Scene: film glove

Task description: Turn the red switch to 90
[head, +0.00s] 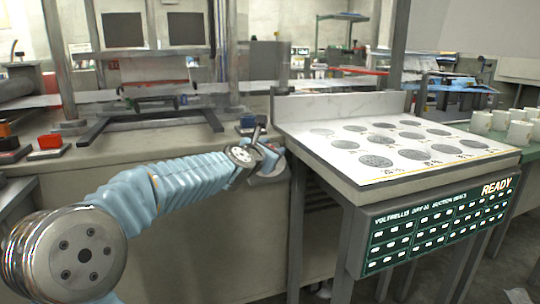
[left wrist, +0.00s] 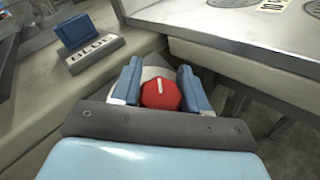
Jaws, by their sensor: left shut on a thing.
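The red switch (left wrist: 161,94) is a round red knob with a short white line on top, seen in the left wrist view. The line runs nearly straight up and down in that picture. My left gripper (left wrist: 160,76) is shut on the knob, one blue finger on each side. In the head view my left gripper (head: 264,157) is at the front edge of the grey bench, left of the white-topped table. The knob is hidden there behind the gripper and wrist. No angle marks can be read. My right gripper is not in view.
A blue block with a label plate (left wrist: 88,40) stands on the bench close to the gripper. A red block (head: 50,142) sits at the bench's far left. The white-topped table (head: 300,128) stands close on the right, with several grey discs on top.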

